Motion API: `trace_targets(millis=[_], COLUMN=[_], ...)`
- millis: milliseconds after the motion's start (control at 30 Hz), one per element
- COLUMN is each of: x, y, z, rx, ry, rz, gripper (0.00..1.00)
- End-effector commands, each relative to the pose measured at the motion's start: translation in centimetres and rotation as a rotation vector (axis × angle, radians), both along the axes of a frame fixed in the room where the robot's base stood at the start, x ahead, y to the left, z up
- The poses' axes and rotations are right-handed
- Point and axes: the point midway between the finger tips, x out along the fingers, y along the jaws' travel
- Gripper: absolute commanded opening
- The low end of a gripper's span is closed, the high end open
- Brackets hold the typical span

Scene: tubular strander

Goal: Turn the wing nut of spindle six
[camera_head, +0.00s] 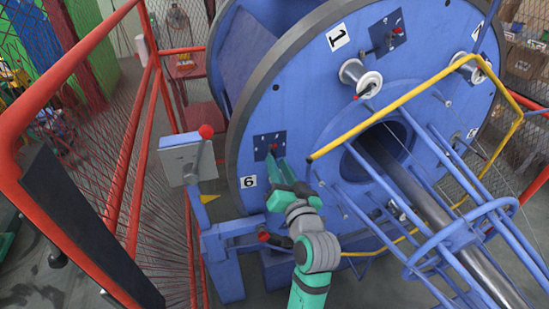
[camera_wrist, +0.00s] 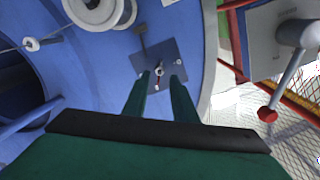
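The spindle six plate (camera_head: 261,141) is a dark blue square on the big blue disc, above a white label "6" (camera_head: 248,182). A small wing nut with a red part (camera_head: 274,148) sits on it. In the wrist view the plate (camera_wrist: 170,53) holds the small metal nut (camera_wrist: 159,71) with a red tip below it. My green gripper (camera_head: 277,168) reaches up to the plate in the head view. In the wrist view its fingers (camera_wrist: 160,82) are apart, one on each side of the nut in the picture. I cannot tell whether they touch it.
A grey control box (camera_head: 185,158) with a red-knobbed lever stands left of the disc. A yellow bar (camera_head: 400,103) and blue rods run along the right. Red railing (camera_head: 150,130) and mesh bound the left. A white spool (camera_wrist: 97,10) sits above left in the wrist view.

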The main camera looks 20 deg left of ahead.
Motion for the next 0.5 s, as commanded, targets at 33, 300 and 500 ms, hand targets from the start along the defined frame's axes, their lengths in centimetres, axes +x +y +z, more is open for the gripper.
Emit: trace_targets(millis=[33, 300, 500], x=[-0.9, -4.4, -5.3], y=[-0.7, -3.0, -3.6], z=[0.0, 0.0, 0.0], rx=[0.0, 0.0, -0.001], ry=[0.0, 0.0, 0.0], rz=[-0.002, -0.001, -0.002], gripper=[0.25, 0.25, 0.25])
